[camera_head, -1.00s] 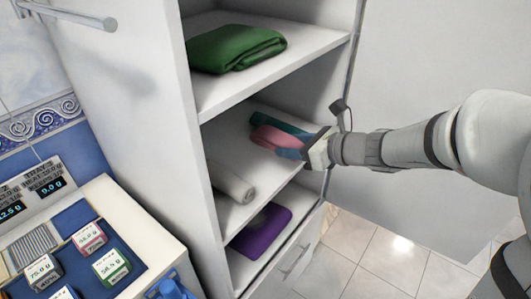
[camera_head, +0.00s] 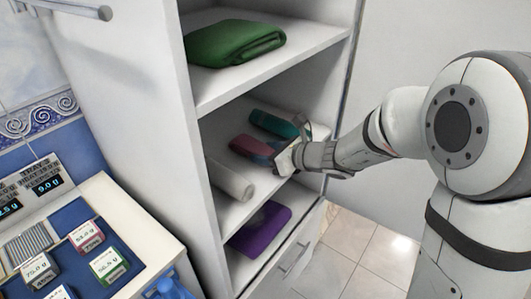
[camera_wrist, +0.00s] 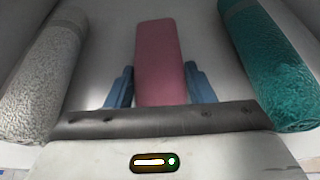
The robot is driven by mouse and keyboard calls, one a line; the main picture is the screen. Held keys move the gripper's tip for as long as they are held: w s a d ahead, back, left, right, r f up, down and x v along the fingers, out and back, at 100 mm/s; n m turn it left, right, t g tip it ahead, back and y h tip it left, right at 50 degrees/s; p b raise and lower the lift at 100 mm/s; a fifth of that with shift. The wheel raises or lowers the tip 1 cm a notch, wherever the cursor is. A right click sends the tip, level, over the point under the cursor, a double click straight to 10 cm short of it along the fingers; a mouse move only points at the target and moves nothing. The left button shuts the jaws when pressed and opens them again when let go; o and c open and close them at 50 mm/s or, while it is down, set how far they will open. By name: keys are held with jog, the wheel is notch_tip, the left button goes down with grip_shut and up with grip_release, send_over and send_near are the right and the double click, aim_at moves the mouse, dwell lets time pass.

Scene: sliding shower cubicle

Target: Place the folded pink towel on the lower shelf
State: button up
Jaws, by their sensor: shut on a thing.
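The folded pink towel (camera_head: 250,148) is over the middle shelf, between a rolled white towel and a rolled teal towel. My gripper (camera_head: 275,158) reaches into this compartment from the right and is shut on the pink towel's near end. In the wrist view the pink towel (camera_wrist: 160,62) points away from me between the two blue fingers (camera_wrist: 160,88). I cannot tell whether the towel touches the shelf. The lower shelf (camera_head: 243,262) is below and bears a folded purple towel (camera_head: 262,228).
The white rolled towel (camera_head: 230,180) lies left of my gripper and the teal rolled towel (camera_head: 275,124) right. A folded green towel (camera_head: 235,43) lies on the top shelf. A counter with small boxes (camera_head: 108,265) stands at the lower left.

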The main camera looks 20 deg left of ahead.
jog(key=o, duration=0.6)
jog(key=shift+f, duration=0.15)
jog(key=o, duration=0.4)
jog(key=shift+o, duration=0.2)
